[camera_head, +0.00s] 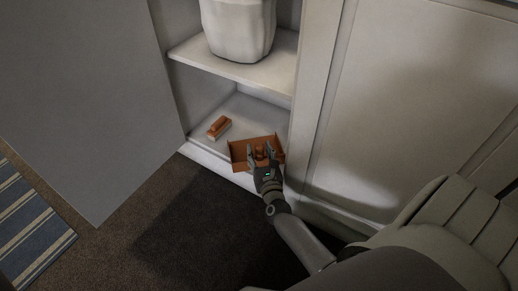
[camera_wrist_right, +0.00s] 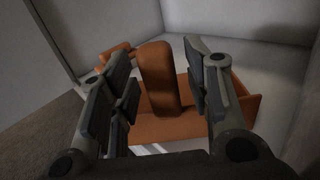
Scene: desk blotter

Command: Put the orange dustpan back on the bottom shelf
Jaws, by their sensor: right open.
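The orange dustpan (camera_head: 239,153) rests at the front right of the bottom shelf (camera_head: 243,116), and its front part seems to reach the shelf's front edge. My right gripper (camera_head: 261,151) is over the dustpan with its fingers open. In the right wrist view, the dustpan's upright orange handle (camera_wrist_right: 158,78) stands between the open fingers of the right gripper (camera_wrist_right: 160,95), with gaps visible on both sides. The dustpan's pan (camera_wrist_right: 170,128) lies below the fingers. My left gripper is not in view.
An orange brush (camera_head: 218,127) with pale bristles lies left of the dustpan on the same shelf. A white bin (camera_head: 238,30) stands on the upper shelf (camera_head: 250,72). The open cabinet door (camera_head: 90,90) is at left and a closed panel (camera_head: 420,110) at right. A striped rug (camera_head: 30,225) lies lower left.

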